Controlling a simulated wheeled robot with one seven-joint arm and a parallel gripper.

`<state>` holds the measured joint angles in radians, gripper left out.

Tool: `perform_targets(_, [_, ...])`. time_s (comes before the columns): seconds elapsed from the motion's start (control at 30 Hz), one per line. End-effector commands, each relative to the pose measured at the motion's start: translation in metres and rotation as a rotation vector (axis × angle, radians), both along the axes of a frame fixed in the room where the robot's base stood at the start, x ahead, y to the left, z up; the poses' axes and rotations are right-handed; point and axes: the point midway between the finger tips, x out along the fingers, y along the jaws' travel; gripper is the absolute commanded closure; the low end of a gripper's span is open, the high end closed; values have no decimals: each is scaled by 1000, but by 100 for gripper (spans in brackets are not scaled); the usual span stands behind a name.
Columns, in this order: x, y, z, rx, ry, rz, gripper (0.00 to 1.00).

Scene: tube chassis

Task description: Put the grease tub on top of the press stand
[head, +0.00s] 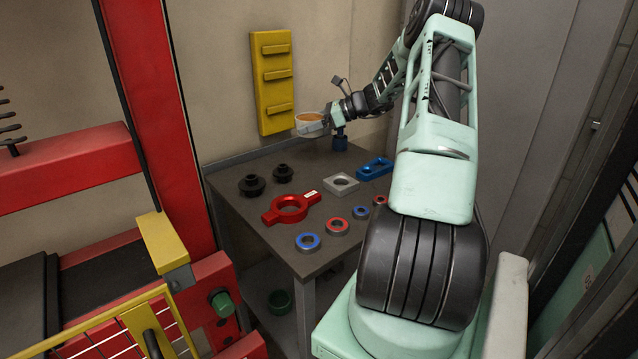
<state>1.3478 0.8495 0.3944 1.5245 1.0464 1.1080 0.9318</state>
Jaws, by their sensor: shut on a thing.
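My gripper (328,117) is at the far end of my arm, above the back part of the table. It is shut on the grease tub (309,117), a small round pale tub with orange grease showing at its open top. The tub looks upright and clear of the table top. A large red frame (165,110) with a red crossbeam stands at the left, well apart from the tub. It looks like the press stand; its top is outside the picture.
The dark table (245,212) holds a red ring with handles (290,208), several small bearings, two black parts (252,185), a grey square block (341,184) and a blue part (375,168). A yellow rack (273,82) is on the wall.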

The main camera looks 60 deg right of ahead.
Motion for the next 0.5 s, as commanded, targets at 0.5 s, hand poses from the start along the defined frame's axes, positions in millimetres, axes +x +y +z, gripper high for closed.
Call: perform_targets(0.5, [0,0,-66,3,-1,-1,58])
